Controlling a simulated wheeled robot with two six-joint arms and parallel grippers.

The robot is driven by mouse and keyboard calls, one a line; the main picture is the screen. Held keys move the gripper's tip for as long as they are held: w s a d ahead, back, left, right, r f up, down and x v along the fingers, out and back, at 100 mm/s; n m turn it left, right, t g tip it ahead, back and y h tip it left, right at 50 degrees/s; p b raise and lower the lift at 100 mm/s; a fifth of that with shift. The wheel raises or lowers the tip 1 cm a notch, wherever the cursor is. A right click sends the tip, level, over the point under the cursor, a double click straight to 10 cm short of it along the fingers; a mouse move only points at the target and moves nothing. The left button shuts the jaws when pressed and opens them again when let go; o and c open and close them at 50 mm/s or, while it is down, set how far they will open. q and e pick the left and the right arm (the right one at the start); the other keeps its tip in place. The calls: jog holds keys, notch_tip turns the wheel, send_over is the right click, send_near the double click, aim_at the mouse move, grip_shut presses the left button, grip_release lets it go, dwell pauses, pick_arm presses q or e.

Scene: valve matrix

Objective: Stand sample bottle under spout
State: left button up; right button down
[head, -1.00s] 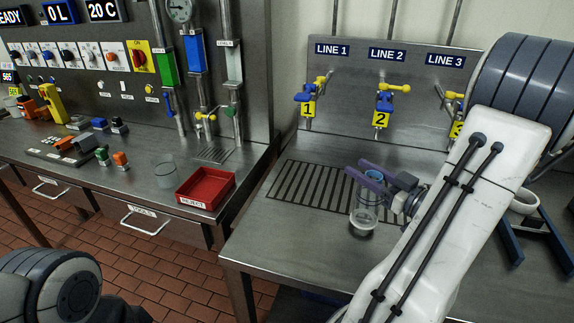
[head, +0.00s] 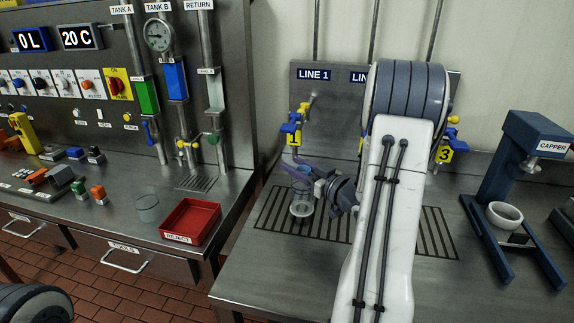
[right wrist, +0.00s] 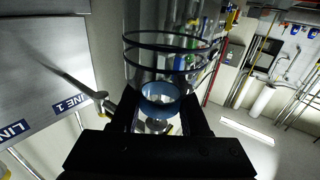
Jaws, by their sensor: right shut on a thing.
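The clear sample bottle (head: 301,203) is held upright in my right gripper (head: 303,179), whose purple fingers are shut around its upper part. In the right wrist view, the bottle's blue ring (right wrist: 160,90) shows between the fingers (right wrist: 160,112). The bottle is over the left part of the slotted drain grate (head: 335,226), in front of and below the yellow-and-blue LINE 1 spout (head: 292,132), marked 1. I cannot tell whether its base touches the grate. My right arm hides the LINE 2 spout. My left gripper is out of view.
The LINE 3 spout (head: 446,148) is right of my arm. A blue capper (head: 537,140) with a white cup (head: 504,216) stands at the right. A red reject tray (head: 191,221) and a clear beaker (head: 147,208) are on the left bench. A gap separates the benches.

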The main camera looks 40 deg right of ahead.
jog(key=w, duration=0.1)
jog(key=w+f, duration=0.1)
jog(key=w, duration=0.1)
jog(key=shift+a+f+p, duration=0.2)
jog(key=shift+f+p, duration=0.05)
jog(key=shift+p, duration=0.1)
jog(key=shift+f, duration=0.2)
jog(key=shift+c, duration=2)
grip_release()
